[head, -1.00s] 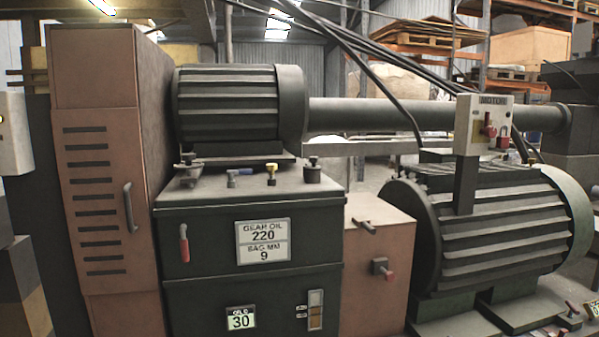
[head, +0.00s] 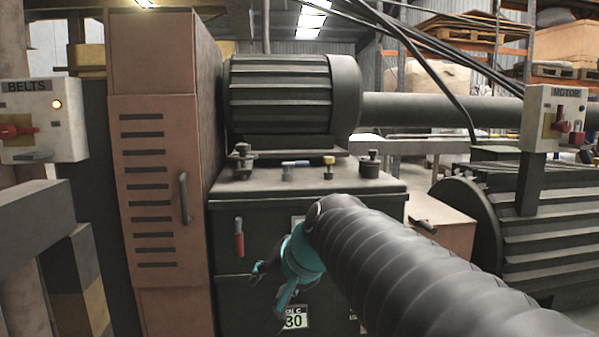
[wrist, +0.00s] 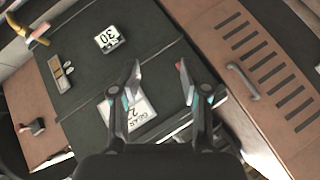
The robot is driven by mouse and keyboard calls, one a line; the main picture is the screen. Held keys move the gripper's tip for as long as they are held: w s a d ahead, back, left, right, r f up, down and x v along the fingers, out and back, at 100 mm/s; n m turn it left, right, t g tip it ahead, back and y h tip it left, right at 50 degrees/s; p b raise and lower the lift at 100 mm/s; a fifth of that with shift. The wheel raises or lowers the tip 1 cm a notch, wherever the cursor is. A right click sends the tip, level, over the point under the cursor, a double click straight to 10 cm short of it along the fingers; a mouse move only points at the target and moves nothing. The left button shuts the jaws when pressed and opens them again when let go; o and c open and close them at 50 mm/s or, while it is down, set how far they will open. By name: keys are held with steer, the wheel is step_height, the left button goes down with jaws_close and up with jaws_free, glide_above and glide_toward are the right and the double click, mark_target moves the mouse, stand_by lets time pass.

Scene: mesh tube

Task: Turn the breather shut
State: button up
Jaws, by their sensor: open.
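The gearbox (head: 290,197) is a dark green cabinet with several small fittings on its top. A dark capped fitting (head: 370,165) stands at the right, another dark fitting (head: 242,162) at the left, and a yellow-topped one (head: 328,167) between. No label shows which is the breather. My gripper (wrist: 158,72) is open and empty, facing the gearbox front; the oil label (wrist: 143,112) lies partly behind a finger. In the head view my gripper hangs before the front, below the top fittings, which are out of the wrist view.
A red handle (head: 239,238) is on the gearbox front. A pinkish cabinet (head: 160,110) stands left, with the BELTS switch box (head: 45,125) beyond it. The MOTOR switch box (head: 556,118) is at right. A ribbed motor (head: 290,95) sits behind the top fittings.

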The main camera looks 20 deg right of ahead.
steer(key=w+d+r+m+t+b, duration=0.1)
steer(key=w+d+r+m+t, duration=0.15)
steer(key=w+d+r, duration=0.35)
steer(key=w+d+r+m+t+b, duration=0.1)
steer(key=w+d+r+m, duration=0.25)
steer(key=w, duration=0.35)
steer(key=m+t+h+b, duration=0.1)
steer(key=m+t+b, duration=0.1)
steer(key=m+t, duration=0.3)
glide_toward(304, 164)
steer(key=shift+m+g, duration=0.3)
steer(key=shift+g, duration=0.35)
steer(key=w+p, duration=0.1)
steer(key=w, duration=0.6)
steer(key=w+f+p, duration=0.1)
steer(key=w, duration=0.3)
steer(key=shift+w+a+p, duration=0.1)
steer(key=shift+a+p, duration=0.2)
jaws_close()
